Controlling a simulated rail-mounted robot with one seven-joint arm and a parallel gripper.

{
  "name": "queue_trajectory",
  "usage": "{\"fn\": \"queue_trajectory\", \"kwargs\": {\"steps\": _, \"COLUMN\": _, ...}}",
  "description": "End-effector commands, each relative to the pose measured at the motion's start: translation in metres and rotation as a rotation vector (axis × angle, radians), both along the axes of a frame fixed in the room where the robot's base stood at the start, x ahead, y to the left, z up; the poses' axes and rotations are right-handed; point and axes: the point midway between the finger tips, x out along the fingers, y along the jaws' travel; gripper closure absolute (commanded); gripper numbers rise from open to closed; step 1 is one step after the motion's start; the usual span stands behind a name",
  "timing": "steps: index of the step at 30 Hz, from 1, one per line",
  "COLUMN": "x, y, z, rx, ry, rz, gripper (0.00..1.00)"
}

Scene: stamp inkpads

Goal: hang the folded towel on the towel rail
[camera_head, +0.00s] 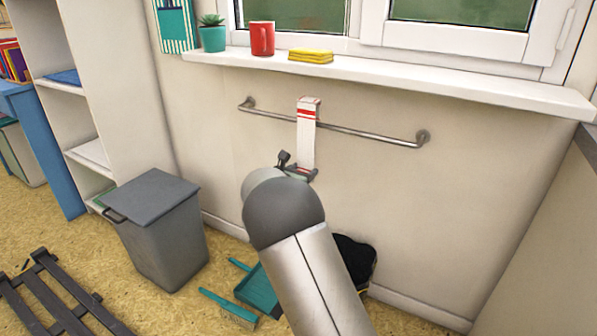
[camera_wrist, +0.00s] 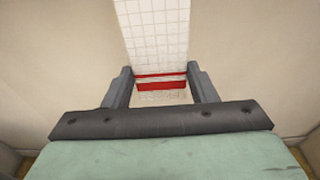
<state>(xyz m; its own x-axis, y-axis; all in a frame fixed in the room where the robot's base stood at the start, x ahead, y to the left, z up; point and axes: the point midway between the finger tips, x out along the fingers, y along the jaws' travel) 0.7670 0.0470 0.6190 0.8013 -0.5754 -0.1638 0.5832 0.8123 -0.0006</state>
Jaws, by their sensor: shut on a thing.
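The folded towel (camera_head: 307,142) is a narrow white strip with red stripes near its top. In the head view it hangs vertically across the metal towel rail (camera_head: 372,136), with its top just above the bar; whether it wraps over the bar is hard to tell. My gripper (camera_head: 301,174) is at the towel's lower end, below the rail. In the wrist view the white checked towel (camera_wrist: 154,35) runs down between the two fingers of my gripper (camera_wrist: 163,88), with red bands at its lower end. The gripper is shut on the towel. My arm hides part of the wall below.
A white windowsill (camera_head: 420,81) juts out above the rail, holding a plant pot (camera_head: 213,38), a red mug (camera_head: 262,39) and yellow cloths (camera_head: 311,55). A grey bin (camera_head: 160,225) stands at left. A teal dustpan (camera_head: 257,290) and brush (camera_head: 228,307) lie on the floor.

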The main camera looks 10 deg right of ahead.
Motion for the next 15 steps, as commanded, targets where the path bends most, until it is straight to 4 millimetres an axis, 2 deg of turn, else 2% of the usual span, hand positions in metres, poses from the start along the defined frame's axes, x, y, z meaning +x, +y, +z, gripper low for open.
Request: {"fn": "queue_trajectory", "kwargs": {"steps": 15, "x": 0.034, "y": -0.025, "z": 0.004, "rx": -0.001, "ry": -0.001, "rz": -0.001, "gripper": 0.71}}
